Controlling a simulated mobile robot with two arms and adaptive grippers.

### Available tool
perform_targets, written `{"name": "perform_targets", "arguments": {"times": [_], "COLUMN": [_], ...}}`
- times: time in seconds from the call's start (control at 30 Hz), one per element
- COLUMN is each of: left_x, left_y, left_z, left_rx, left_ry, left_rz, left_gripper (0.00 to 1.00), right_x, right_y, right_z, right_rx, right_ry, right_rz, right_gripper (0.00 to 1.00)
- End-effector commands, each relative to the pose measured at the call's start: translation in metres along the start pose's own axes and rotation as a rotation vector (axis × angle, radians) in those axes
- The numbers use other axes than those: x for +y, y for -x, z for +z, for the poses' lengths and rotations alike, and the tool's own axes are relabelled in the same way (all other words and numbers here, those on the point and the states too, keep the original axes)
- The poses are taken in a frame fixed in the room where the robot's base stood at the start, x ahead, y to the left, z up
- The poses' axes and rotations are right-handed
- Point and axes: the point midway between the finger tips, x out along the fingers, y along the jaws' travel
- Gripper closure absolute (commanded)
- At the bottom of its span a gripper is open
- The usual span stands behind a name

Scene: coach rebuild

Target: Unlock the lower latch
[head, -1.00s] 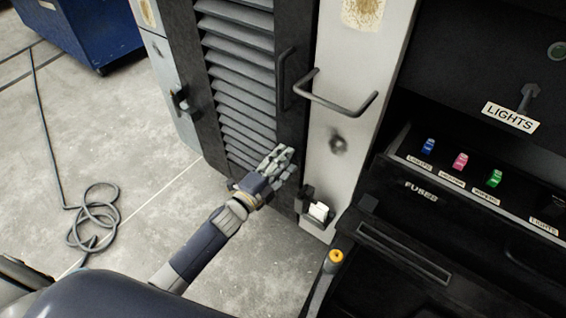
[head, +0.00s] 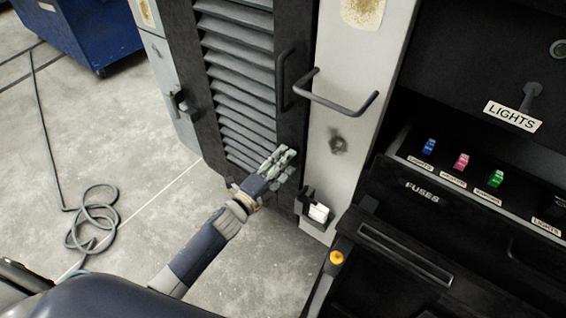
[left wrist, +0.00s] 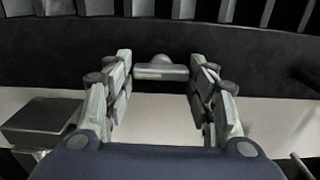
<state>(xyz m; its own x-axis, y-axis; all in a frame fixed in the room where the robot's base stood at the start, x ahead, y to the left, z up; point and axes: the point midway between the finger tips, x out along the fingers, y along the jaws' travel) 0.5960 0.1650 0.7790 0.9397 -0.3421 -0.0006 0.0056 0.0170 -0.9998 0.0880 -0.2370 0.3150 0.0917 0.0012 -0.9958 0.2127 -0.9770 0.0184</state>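The lower latch, a small grey T-shaped handle (left wrist: 163,70), sits on the dark door edge in the left wrist view. My left gripper (left wrist: 162,85) is open there, with one finger on each side of the handle and visible gaps between them. In the head view, my left gripper (head: 279,162) is at the lower right of the louvred door (head: 238,90) and hides the latch. I cannot tell how close the fingertips are to the door surface. My right gripper is not in view.
A bent grey bar handle (head: 340,107) sticks out from the pale post above my gripper. A black bracket with a white block (head: 318,212) juts out to the lower right. The fuse panel (head: 425,195) stands at the right. Coiled cable (head: 92,218) lies on open floor.

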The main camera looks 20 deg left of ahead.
Motion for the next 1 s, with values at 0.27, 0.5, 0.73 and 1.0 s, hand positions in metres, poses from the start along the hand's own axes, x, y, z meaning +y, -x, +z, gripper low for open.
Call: {"name": "perform_targets", "arguments": {"times": [0.27, 0.5, 0.73, 1.0], "left_x": [0.000, 0.001, 0.002, 0.001], "left_y": [0.000, 0.009, 0.048, 0.096], "left_z": [0.000, 0.001, 0.000, 0.000], "left_rx": [-0.001, -0.001, -0.001, -0.001], "left_ry": [0.002, 0.003, 0.003, 0.003], "left_rz": [0.000, 0.002, 0.003, 0.002], "left_gripper": [0.34, 0.34, 0.34, 0.34], "right_x": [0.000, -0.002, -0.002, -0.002], "right_y": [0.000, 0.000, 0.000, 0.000], "right_z": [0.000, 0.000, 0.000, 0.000], "right_rx": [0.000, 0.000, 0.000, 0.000], "right_ry": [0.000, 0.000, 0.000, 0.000], "right_rz": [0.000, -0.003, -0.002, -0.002], "right_gripper": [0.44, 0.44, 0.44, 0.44]}}
